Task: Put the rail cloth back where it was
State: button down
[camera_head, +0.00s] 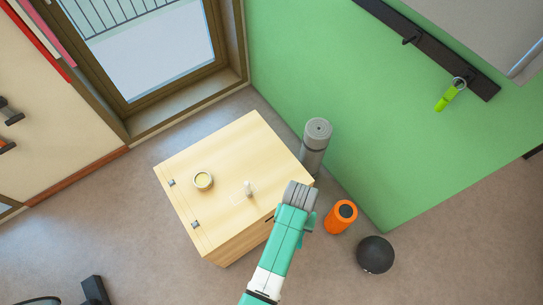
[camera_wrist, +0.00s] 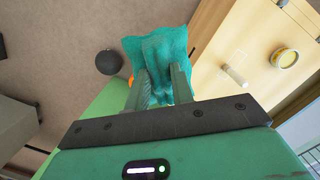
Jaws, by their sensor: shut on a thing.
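The teal cloth (camera_wrist: 156,48) hangs bunched between the fingers of my gripper (camera_wrist: 162,72) in the wrist view. My gripper is shut on it, and loose folds spread out beyond the fingertips. In the head view my arm reaches to the right edge of the wooden chest; the fingers are hidden there and I cannot make out the cloth for sure. A dark wall rail (camera_head: 428,47) with hooks runs along the green wall at the upper right. A lime-green strap (camera_head: 446,98) hangs from a ring at its near end; another hook is bare.
The wooden chest (camera_head: 225,150) carries a round tin (camera_head: 203,181) and a small white cylinder (camera_head: 248,188). A grey rolled mat (camera_head: 315,142) stands behind it. An orange roller (camera_head: 341,217) and a black ball (camera_head: 375,254) are on the floor to the right.

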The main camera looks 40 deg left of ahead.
jog(key=s+a+f+n+t+b, duration=0.1)
jog(key=s+a+f+n+b, duration=0.2)
jog(key=a+f+n+b, duration=0.5)
jog(key=s+a+f+n+b, duration=0.1)
jog(key=s+a+f+b, duration=0.45)
jog(key=a, duration=0.65)
jog(key=s+a+f+n+b, duration=0.3)
jog(key=s+a+f+b, duration=0.1)
jog(key=s+a+f+n+b, duration=0.3)
jog(key=s+a+f, duration=0.1)
jog(key=s, duration=0.1)
jog(key=s+a+f+n+t+h+b, duration=0.1)
jog(key=s+a+f+n+b, duration=0.3)
jog(key=a+f, duration=0.1)
jog(key=shift+s+b, duration=0.35)
jog(key=shift+s, duration=0.1)
jog(key=w+b, duration=0.1)
jog(key=w, duration=0.4)
jog(key=w+f+b, duration=0.1)
jog(key=w+b, duration=0.1)
jog(key=w, duration=0.3)
jog(key=w+b, duration=0.2)
jog(key=w, duration=0.3)
jog(key=shift+w+d+f, duration=0.3)
jog(key=shift+w, duration=0.1)
jog(key=shift+w+r, duration=0.1)
jog(key=shift+w, duration=0.15)
jog(key=shift+s+d+f+b, duration=0.1)
jog(key=shift+f+b, duration=1)
jog(key=shift+f, duration=0.65)
